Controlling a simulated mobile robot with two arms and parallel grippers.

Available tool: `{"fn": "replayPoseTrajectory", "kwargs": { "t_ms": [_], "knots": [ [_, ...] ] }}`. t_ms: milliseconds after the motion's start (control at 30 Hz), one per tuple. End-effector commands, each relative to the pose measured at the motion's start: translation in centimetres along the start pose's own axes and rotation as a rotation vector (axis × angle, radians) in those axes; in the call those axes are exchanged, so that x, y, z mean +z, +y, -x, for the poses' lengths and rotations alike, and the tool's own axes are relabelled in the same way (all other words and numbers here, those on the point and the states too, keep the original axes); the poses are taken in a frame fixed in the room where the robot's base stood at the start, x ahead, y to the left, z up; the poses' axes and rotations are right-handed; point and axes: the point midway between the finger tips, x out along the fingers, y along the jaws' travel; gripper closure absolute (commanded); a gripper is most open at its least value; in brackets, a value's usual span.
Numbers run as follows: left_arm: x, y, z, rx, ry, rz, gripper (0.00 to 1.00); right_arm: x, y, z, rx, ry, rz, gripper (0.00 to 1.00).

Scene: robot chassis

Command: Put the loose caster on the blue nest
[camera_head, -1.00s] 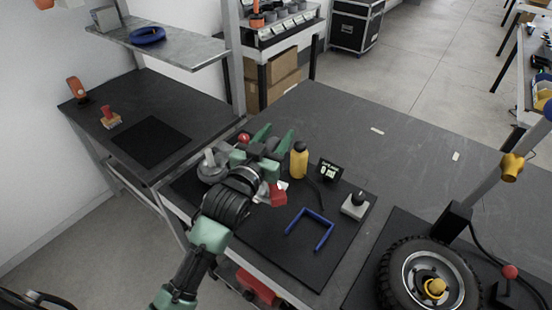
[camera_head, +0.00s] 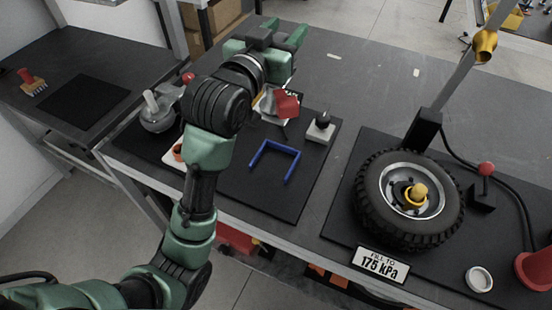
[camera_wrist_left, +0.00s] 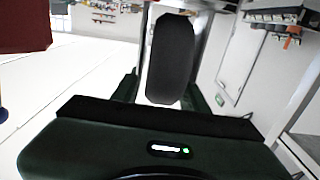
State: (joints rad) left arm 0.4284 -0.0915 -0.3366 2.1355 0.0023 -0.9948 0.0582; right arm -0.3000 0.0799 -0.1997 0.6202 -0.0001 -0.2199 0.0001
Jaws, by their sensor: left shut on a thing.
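My left gripper (camera_head: 290,45) is raised above the far side of the black mat, beyond the blue nest. In the left wrist view, it is shut on a dark, rounded wheel (camera_wrist_left: 170,60), which looks like the loose caster. The caster's mount is hidden there, and my gripper and wrist mostly hide it in the head view. The blue nest (camera_head: 275,147) is a thin U-shaped frame lying flat on the mat, with nothing in it. My right gripper is not in view.
A grey device (camera_head: 158,112) stands at the mat's left. A large tyre (camera_head: 367,205) lies at the right. A red block (camera_head: 287,103) shows below my wrist. The back table is mostly clear.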

Motion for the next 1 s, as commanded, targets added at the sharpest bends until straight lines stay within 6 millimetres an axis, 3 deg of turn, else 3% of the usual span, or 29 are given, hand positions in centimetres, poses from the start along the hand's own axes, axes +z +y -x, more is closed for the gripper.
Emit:
{"fn": "replayPoseTrajectory", "kwargs": {
  "t_ms": [533, 833, 1000],
  "knots": [
    [12.8, 0.2, 0.1, 0.003, -0.004, 0.000, 1.00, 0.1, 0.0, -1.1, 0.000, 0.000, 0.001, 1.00],
    [15.7, 0.2, 0.1, 0.003, 0.002, 0.000, 1.00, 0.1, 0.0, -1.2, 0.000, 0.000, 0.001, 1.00],
    [18.4, 0.2, 0.1, 0.003, 0.000, 0.000, 1.00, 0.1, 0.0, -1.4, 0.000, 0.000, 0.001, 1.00]
  ]
}}
